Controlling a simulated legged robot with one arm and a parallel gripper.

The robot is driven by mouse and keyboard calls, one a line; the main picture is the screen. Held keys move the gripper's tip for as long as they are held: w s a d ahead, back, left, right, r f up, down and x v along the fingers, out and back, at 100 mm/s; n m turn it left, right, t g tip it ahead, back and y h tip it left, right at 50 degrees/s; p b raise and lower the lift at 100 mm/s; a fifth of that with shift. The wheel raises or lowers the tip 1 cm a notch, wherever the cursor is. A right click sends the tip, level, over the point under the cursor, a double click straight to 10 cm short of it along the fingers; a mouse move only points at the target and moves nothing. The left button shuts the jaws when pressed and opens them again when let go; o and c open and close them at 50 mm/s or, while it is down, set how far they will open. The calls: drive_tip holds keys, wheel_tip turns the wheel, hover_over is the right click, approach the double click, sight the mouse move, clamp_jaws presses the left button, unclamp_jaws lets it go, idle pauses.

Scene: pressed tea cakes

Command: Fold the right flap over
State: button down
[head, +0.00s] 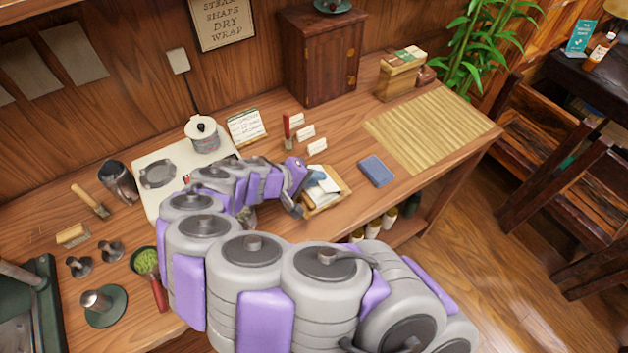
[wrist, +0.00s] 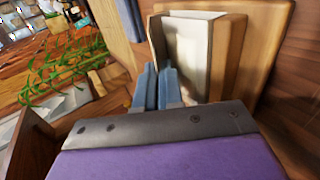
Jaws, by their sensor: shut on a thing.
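A white paper wrapper (head: 322,190) lies on a small wooden board (head: 337,182) near the table's front edge. In the wrist view the wrapper (wrist: 194,45) has upright folded sides and rests on the board (wrist: 265,45). My gripper (head: 300,205) is at the wrapper's near left side in the head view, partly hidden by my arm. In the wrist view its two blue fingertips (wrist: 158,85) are close together at the wrapper's lower left edge, shut on a paper flap. The pinched part is mostly hidden between the fingers. I cannot tell whether a tea cake is inside.
A blue pad (head: 376,170) lies right of the board, with a slatted bamboo mat (head: 430,128) beyond it. Small white cards (head: 306,132) and a red-handled tool (head: 287,132) stand behind. A pot (head: 203,135) is at the left back. Bottles (head: 375,228) stand below the tabletop.

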drive_tip(key=shift+d, duration=0.1)
drive_tip(key=c, duration=1.4)
unclamp_jaws()
drive_tip(key=shift+s+d, duration=0.1)
drive_tip(key=shift+o, duration=0.2)
drive_tip(key=shift+r+p, duration=0.2)
drive_tip(key=shift+p, duration=0.35)
drive_tip(key=shift+r+y+p, duration=0.25)
drive_tip(key=shift+y+p, duration=0.15)
drive_tip(key=shift+p, duration=0.6)
drive_tip(key=p, duration=0.2)
drive_tip(key=g+y+p, duration=0.1)
drive_tip(key=p, duration=0.1)
drive_tip(key=shift+w+r+g, duration=0.3)
drive_tip(key=p, duration=0.1)
drive_tip(key=d+y+p, duration=0.1)
drive_tip(key=shift+w+r+g+y+p, duration=0.1)
drive_tip(key=shift+r+g+y+p, duration=0.1)
drive_tip(key=shift+g+y+p, duration=0.15)
drive_tip(key=p+v, duration=0.1)
drive_tip(key=v, duration=1.6)
drive_tip(key=shift+a+p, duration=0.15)
drive_tip(key=shift+p, duration=0.2)
